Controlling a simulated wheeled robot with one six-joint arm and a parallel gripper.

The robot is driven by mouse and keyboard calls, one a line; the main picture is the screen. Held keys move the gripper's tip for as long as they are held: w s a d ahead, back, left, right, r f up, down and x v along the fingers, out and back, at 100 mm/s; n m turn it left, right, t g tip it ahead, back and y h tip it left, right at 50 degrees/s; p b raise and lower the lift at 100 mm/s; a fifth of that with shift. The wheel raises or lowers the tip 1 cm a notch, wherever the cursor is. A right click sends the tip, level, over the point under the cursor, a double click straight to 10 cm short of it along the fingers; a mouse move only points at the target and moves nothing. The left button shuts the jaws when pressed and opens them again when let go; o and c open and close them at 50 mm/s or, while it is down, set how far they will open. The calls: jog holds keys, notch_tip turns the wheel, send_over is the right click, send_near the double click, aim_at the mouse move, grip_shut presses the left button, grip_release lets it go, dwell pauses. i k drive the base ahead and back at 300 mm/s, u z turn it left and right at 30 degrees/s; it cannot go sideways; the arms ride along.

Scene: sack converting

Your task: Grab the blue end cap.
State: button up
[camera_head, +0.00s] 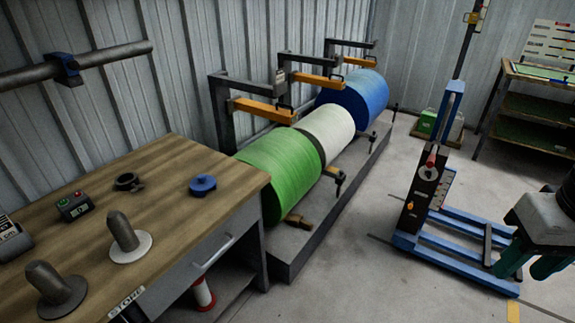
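The blue end cap (203,186) is a low round disc with a raised hub. It lies flat near the far right part of the wooden bench top (170,240), with nothing on it. My gripper (530,262), with dark teal fingers, is at the right edge of the view, over the floor side and far from the cap. It is partly cut off, and whether its fingers are apart or together is unclear. Nothing is seen held in it.
A black ring (129,181), a grey-based peg (125,236), a dark peg (54,287) and a small button box (73,205) share the bench. A blue lift stand (428,190) is on the floor between bench and gripper.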

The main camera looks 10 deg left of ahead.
aim_at(202, 183)
jog(key=z, duration=0.95)
jog(key=i, duration=2.4)
jog(key=u, duration=2.95)
jog(key=i, duration=1.05)
